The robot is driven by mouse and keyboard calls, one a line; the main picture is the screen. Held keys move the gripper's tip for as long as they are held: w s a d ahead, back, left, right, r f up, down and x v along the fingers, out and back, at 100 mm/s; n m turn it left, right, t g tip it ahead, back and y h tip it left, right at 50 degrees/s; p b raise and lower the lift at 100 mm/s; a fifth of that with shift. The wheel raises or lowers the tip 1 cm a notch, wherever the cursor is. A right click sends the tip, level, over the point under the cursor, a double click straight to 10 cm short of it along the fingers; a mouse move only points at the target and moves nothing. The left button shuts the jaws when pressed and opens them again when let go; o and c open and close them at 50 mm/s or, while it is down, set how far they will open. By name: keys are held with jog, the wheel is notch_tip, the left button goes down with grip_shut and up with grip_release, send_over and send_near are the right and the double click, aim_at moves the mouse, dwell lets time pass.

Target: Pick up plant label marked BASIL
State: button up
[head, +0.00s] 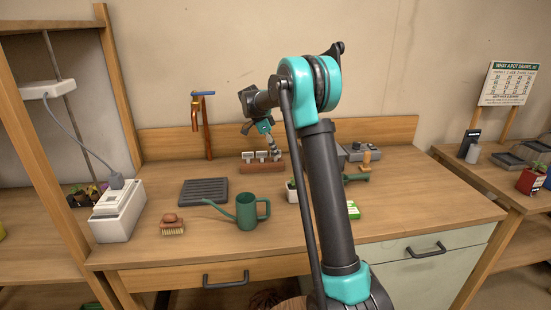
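A brown wooden block (262,168) stands toward the back of the wooden worktop, below the low backboard. Three small white plant labels stand upright in it: a left one (247,156), a middle one (261,156) and a right one (277,157). Their lettering is too small to read, so I cannot tell which is marked BASIL. My gripper (273,150) points down at the right end of the block, over or just behind the right label. Whether it touches a label, and whether its fingers are open, is too small to tell.
A dark ribbed tray (203,192) lies left of the block, and a green watering can (246,211) stands in front. A copper tap (207,125) rises behind.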

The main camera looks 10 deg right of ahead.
jog(key=shift+d+f, duration=0.15)
jog(key=shift+f, duration=0.2)
jog(key=shift+c, duration=0.2)
grip_shut()
jog(key=shift+r, duration=0.15)
